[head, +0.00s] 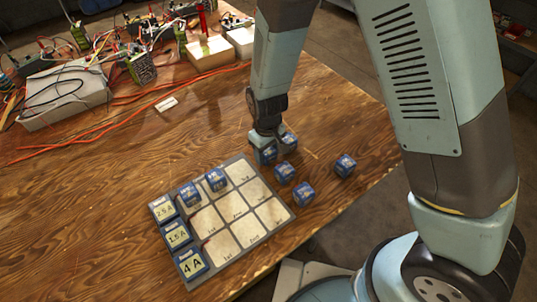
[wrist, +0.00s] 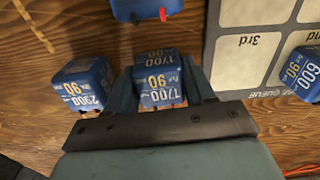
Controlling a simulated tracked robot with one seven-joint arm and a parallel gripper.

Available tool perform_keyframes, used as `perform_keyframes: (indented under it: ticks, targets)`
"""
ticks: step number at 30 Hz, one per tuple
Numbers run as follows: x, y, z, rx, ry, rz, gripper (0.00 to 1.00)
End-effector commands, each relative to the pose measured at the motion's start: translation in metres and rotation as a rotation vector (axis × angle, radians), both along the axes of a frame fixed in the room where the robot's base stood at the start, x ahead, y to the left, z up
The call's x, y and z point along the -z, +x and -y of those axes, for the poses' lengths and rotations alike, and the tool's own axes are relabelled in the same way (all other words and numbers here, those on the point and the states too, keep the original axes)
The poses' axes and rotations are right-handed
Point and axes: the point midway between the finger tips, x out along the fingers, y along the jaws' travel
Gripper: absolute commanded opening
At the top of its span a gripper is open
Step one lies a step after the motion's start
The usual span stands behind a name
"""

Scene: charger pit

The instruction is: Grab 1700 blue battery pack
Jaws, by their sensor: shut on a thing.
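The blue 1700 battery pack (wrist: 160,92) is between the two fingers of my gripper (wrist: 162,98) in the wrist view. The fingers are shut on its sides, and its 1700 and 90 markings show. In the head view my gripper (head: 266,148) is low over the wooden table, just beyond the top right of the grey queue board (head: 282,222). The held pack (head: 265,156) shows under it, partly covered by the fingers. I cannot tell whether it touches the table.
Loose blue packs (head: 303,194) (head: 346,166) lie right of the board. Two packs (head: 190,194) (head: 215,179) sit in its top row, beside labelled chargers (head: 190,264). Cables, boxes and electronics (head: 65,95) crowd the far left. The table's front left is clear.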

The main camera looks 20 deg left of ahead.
Motion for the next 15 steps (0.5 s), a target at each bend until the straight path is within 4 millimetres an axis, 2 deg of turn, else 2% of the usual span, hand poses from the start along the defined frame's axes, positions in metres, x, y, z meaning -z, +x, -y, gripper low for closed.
perform_keyframes:
  ticks: [1,4,11,15]
  targets:
    - [0.0,0.0,0.0,0.0,0.0,0.0,0.22]
    - [-0.0002,0.0001,-0.0001,0.0,0.0,0.0,0.14]
    - [-0.0009,0.0,-0.0002,0.0,0.001,0.001,0.14]
    - [-0.0076,0.0003,-0.0006,-0.001,0.002,0.001,0.14]
